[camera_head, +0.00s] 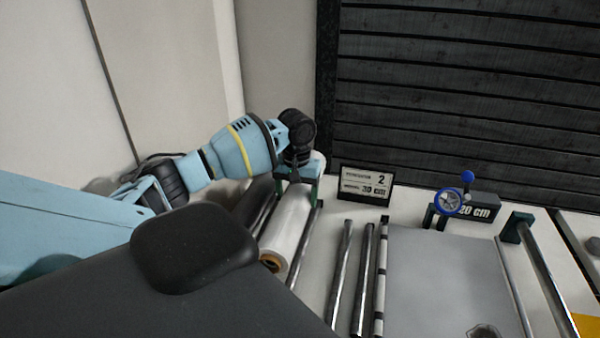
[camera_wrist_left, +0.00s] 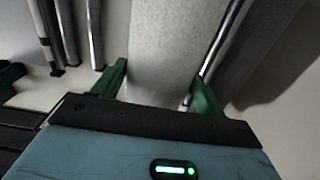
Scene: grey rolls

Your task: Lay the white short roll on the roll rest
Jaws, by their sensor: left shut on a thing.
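The white short roll (camera_head: 287,222) with an orange-brown core end is at the left of the bench in the head view. My left gripper (camera_head: 299,184) is shut on its far part, with green fingers on both sides. In the left wrist view the roll (camera_wrist_left: 172,38) runs between the fingers (camera_wrist_left: 158,85). Two parallel metal rods (camera_head: 365,280) lie to the right of the roll, apart from it; they may be the roll rest, but I cannot tell for sure. Whether the roll touches the surface under it is hidden. My right gripper is not in view.
A dark roll (camera_head: 256,203) lies close on the left of the white roll. A grey plate (camera_head: 450,280), a blue-knobbed device (camera_head: 449,202) and a raised bar (camera_head: 545,275) are to the right.

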